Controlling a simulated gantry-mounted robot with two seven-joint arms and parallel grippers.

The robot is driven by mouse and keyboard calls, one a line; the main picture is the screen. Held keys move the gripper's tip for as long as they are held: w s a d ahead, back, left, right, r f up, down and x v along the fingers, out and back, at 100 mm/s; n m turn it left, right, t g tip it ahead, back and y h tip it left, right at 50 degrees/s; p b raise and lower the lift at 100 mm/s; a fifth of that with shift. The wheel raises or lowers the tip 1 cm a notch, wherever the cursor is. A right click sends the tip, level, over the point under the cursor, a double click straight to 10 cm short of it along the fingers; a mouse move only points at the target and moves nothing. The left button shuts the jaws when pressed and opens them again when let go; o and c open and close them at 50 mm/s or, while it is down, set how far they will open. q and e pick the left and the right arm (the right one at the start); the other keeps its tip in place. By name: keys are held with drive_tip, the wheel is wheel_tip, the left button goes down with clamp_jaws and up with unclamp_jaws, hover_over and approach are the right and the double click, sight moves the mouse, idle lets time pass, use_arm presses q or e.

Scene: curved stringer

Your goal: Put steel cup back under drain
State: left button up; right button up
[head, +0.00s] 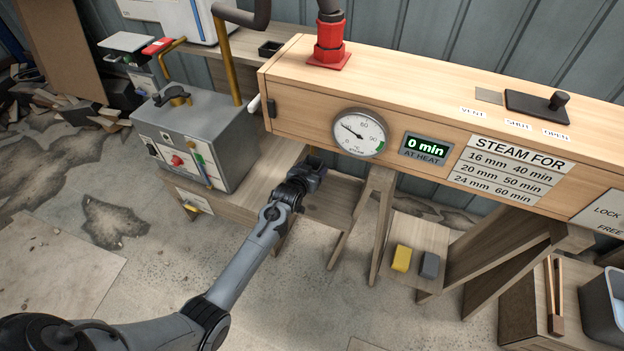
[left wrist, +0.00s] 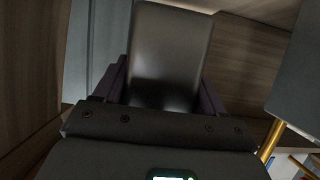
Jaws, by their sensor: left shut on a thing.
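My left gripper (head: 308,178) is under the left end of the wooden steam box (head: 420,110), low in front of a wooden stand. In the left wrist view its two dark fingers (left wrist: 165,92) are shut on a dark grey, smooth-sided thing (left wrist: 170,50), which appears to be the steel cup. In the head view the cup is small and dark at the gripper's tip, so its tilt and any contact below are unclear. I cannot make out the drain; the box's underside is hidden in the head view. My right gripper is not in view.
A grey boiler box (head: 195,135) with a brass pipe (head: 227,55) stands left of the gripper. Wooden trestle legs (head: 362,215) stand to its right. A yellow block (head: 402,257) and a grey block (head: 430,265) lie on a low shelf. The floor in front is mostly clear.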

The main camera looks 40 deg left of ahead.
use_arm(q)
drive_tip(key=shift+f+b, duration=1.2)
drive_tip(key=shift+f, duration=0.8)
drive_tip(key=shift+f, duration=0.15)
drive_tip(key=o, duration=1.2)
drive_tip(key=shift+o, duration=0.2)
